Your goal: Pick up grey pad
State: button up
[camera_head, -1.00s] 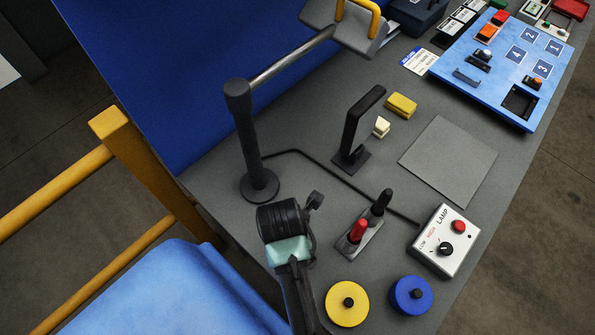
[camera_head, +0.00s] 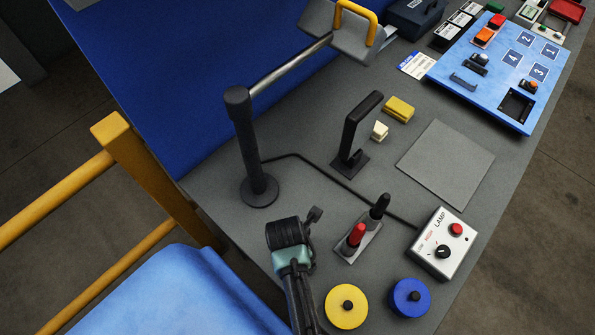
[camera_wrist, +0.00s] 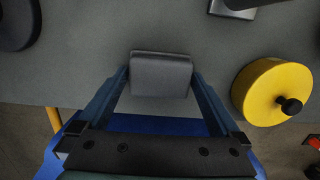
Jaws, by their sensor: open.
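A small grey pad (camera_wrist: 160,82), block-like with a paler top edge, lies at the edge of the grey tabletop in the wrist view. My gripper (camera_wrist: 160,73) is open, with one blue-grey finger on each side of the pad. I cannot tell whether the fingers touch it. In the head view my gripper (camera_head: 287,240) is over the table's near edge, its fingertips hidden.
A yellow disc (camera_head: 346,306) and a blue disc (camera_head: 410,297) with black knobs lie right of my gripper. A red-and-black-handled holder (camera_head: 360,243), lamp box (camera_head: 442,243) and dark post (camera_head: 250,145) stand nearby. A flat grey square (camera_head: 446,166) lies farther right.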

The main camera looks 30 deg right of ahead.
jog(key=c, duration=1)
jog(key=shift+r, duration=0.1)
notch_tip(320, 180, up, 10)
jog(key=shift+f+b, duration=0.1)
jog(key=shift+b, duration=0.35)
